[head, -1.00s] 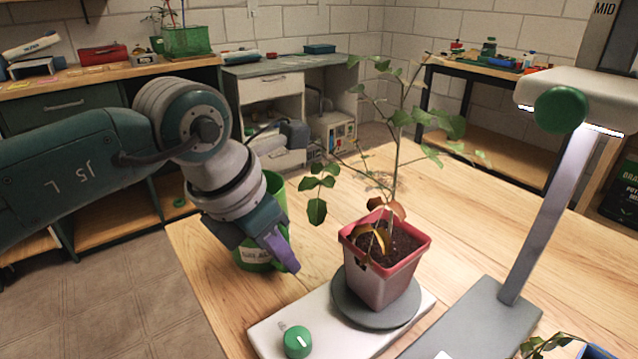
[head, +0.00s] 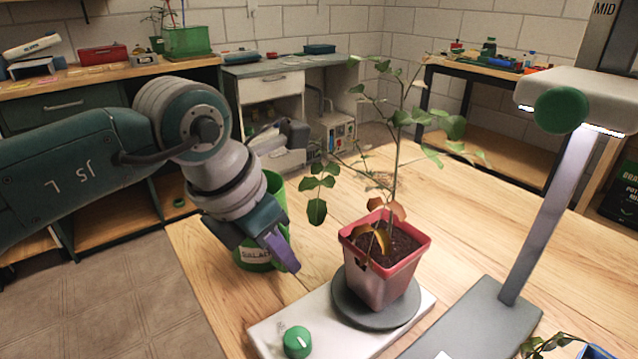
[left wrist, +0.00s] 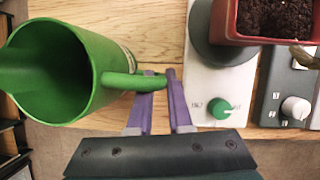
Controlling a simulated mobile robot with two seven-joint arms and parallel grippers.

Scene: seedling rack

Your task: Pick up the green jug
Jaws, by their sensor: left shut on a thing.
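The green jug (head: 273,205) stands on the wooden table near its left edge, with a pale label on its side. My left gripper (head: 284,262) is in front of it and hides part of it in the head view. In the left wrist view the jug (left wrist: 75,60) is at the left, seen into its open mouth. Its handle (left wrist: 125,81) reaches right, between the purple fingers of my left gripper (left wrist: 158,80), which is shut on it. The jug looks upright; I cannot tell whether its base touches the table. My right gripper is not in view.
A pink pot (head: 382,262) with a tall leafy plant stands on a round grey plate of a white device with a green knob (head: 297,342), close to my left gripper. A lamp (head: 548,215) stands at the right. Bare table lies behind the pot.

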